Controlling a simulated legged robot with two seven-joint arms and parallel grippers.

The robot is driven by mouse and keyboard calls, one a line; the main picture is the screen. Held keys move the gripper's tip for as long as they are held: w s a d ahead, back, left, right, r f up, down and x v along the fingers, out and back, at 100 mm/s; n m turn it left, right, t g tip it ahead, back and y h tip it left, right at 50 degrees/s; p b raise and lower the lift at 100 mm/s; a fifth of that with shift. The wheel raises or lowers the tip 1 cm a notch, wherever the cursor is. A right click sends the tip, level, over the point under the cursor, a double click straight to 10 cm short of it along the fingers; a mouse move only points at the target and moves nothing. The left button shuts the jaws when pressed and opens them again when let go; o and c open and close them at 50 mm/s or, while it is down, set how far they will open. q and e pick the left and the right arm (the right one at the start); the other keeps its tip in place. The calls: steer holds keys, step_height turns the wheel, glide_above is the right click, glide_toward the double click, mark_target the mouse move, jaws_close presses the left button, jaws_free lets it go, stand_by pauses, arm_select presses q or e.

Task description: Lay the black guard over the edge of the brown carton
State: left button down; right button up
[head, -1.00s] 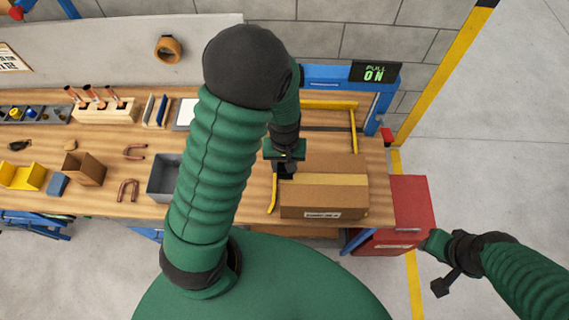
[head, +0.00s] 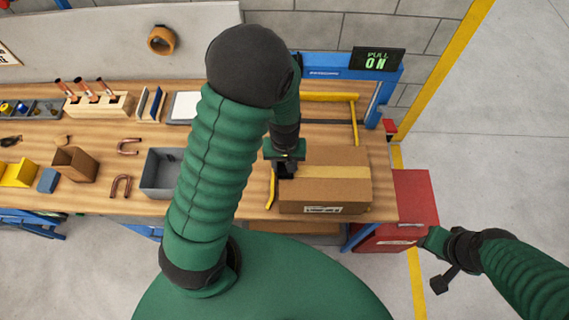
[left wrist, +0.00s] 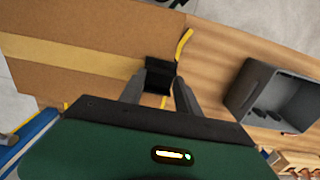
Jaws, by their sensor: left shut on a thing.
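The brown carton (head: 335,188) sits closed at the right end of the workbench, with a tan tape band along its top. It fills the upper left of the left wrist view (left wrist: 75,75). My left gripper (head: 286,171) is over the carton's left edge, pointing down. In the left wrist view its fingers (left wrist: 160,88) are shut on the black guard (left wrist: 158,73), which is at the carton's edge, at the end of the tape. I cannot tell whether the guard rests on the carton. My right gripper (head: 442,284) hangs off the bench at the right; its jaws are unclear.
A yellow bar (head: 271,190) runs close beside the carton's left side. A grey bin (head: 160,172) stands further left on the bench (head: 225,205). A blue frame with a lit sign (head: 377,60) stands behind the carton. A red cabinet (head: 413,200) is to the right.

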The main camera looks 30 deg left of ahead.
arm_select(q)
steer(key=shift+s, duration=0.1)
steer(key=c, duration=0.8)
jaws_free()
steer(key=shift+o, duration=0.2)
